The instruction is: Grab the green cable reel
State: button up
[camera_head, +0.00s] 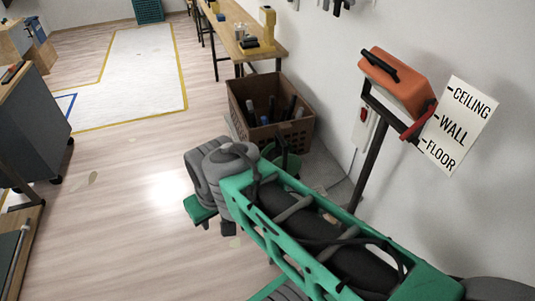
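A green object with a dark upright part (284,159) stands low in front of the brown crate, mostly hidden behind my arm. It may be the green cable reel, but too little of it shows to be sure. My green and grey arm crosses the lower right of the view, with a grey rounded joint at its far end. My gripper's fingers do not show, so I cannot see whether it holds anything.
The brown crate (240,118) holds dark tubes. An orange case (395,82) sits on a black stand beside the right wall, near a CEILING/WALL/FLOOR sign (461,124). A wooden workbench (232,38) runs along the wall. A grey cabinet (35,124) stands left. The middle floor is clear.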

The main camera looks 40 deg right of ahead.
aim_at(280, 153)
jog(key=i, duration=3.15)
jog(key=z, duration=3.15)
jog(key=i, duration=0.5)
jog(key=u, duration=0.1)
